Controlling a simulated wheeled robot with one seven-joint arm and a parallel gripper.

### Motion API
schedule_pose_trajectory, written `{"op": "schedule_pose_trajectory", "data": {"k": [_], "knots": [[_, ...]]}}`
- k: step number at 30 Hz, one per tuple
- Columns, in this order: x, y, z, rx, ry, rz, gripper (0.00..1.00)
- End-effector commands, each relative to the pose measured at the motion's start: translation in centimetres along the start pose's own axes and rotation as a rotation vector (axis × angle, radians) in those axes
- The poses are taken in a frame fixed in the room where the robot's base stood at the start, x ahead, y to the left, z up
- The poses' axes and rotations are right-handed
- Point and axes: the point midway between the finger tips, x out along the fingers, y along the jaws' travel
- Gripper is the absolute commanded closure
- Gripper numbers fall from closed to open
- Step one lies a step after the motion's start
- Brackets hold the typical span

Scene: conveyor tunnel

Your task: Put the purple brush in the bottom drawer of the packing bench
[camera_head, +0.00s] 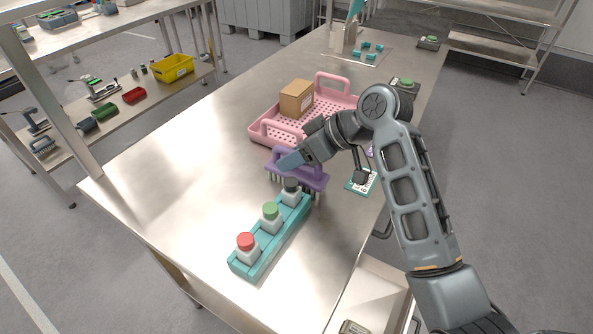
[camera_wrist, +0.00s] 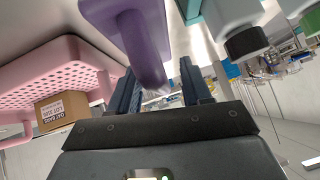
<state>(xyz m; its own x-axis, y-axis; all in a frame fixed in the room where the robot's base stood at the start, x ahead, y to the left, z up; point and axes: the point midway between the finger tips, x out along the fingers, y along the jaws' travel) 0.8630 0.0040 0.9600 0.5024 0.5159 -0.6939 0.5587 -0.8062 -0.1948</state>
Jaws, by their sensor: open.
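The purple brush (camera_head: 312,181) lies on the metal packing bench (camera_head: 190,165), handle up and bristles down, between the pink tray and the teal bottle rack. My gripper (camera_head: 290,161) is open at the brush's handle. In the wrist view, the purple handle (camera_wrist: 138,35) rises in front of and partly between the open fingers (camera_wrist: 163,90); I cannot tell whether they touch it. At the bottom of the head view, a pale drawer (camera_head: 372,285) stands pulled out under the bench's right side, with a small item in it. My arm hides part of it.
The pink tray (camera_head: 262,129) holds a cardboard box (camera_head: 297,99) behind the brush. The teal rack (camera_head: 262,252) with red-, green- and dark-capped bottles stands close in front. The bench's near left is clear.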

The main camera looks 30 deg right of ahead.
Motion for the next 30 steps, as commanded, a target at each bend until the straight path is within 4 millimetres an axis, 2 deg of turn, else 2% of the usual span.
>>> {"op": "schedule_pose_trajectory", "data": {"k": [4,18,30], "knots": [[-0.01,-0.01,0.01,0.000,0.000,0.000,0.54],[-0.04,-0.02,0.00,0.000,0.000,0.000,0.99],[-0.06,-0.01,-0.05,0.000,0.001,0.000,1.00]]}}
